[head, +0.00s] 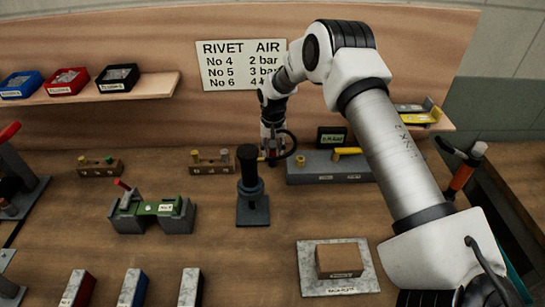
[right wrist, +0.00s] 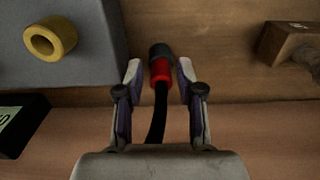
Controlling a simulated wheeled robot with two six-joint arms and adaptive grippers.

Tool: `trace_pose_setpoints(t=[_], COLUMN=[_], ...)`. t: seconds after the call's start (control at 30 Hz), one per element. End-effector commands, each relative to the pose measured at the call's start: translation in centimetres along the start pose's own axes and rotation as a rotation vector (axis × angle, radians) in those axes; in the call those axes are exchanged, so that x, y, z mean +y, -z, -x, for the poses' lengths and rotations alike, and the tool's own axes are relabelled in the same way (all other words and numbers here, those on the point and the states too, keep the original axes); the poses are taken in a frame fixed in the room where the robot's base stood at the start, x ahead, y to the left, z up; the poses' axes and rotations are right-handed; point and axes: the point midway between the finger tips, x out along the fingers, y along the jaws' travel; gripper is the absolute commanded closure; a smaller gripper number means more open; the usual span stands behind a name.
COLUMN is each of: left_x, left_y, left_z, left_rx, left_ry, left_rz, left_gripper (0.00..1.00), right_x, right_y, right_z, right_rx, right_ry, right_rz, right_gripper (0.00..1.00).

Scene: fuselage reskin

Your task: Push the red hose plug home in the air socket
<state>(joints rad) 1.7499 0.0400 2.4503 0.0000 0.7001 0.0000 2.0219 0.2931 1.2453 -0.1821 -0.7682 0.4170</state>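The red hose plug (right wrist: 160,72) is in the right wrist view, a red collar with a dark grey end and a black hose trailing behind it. My right gripper (right wrist: 160,78) has one finger on each side of the plug, with a narrow gap showing on both sides. In the head view this gripper (head: 271,158) points down at the left end of a grey block (head: 310,168). I cannot tell which part is the air socket, or whether the dark end is part of the plug. My left gripper is not in view.
The grey block carries a yellow ring (right wrist: 50,40) in the right wrist view. A wooden block (head: 212,166) stands left of the gripper and a black post (head: 249,170) stands in front. A plate with a brown box (head: 339,261) lies nearer.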

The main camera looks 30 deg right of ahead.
Motion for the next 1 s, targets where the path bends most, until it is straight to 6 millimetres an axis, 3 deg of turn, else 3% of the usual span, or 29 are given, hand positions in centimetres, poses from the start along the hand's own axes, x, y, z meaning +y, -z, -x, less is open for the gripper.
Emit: trace_pose_setpoints(t=[0.17, 0.27, 0.3, 1.0], left_x=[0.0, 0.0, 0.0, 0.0], left_y=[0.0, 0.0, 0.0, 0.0], left_z=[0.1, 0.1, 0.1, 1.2], left_rx=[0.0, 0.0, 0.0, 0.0], left_ry=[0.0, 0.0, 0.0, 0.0], left_rz=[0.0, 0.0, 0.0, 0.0], left_gripper=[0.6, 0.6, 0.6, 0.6], right_x=[0.0, 0.0, 0.0, 0.0], right_y=[0.0, 0.0, 0.0, 0.0], right_z=[0.0, 0.0, 0.0, 1.5], right_rx=[0.0, 0.0, 0.0, 0.0], right_ry=[0.0, 0.0, 0.0, 0.0], right_rz=[0.0, 0.001, 0.0, 0.001], right_gripper=[0.63, 0.98, 1.0, 1.0])
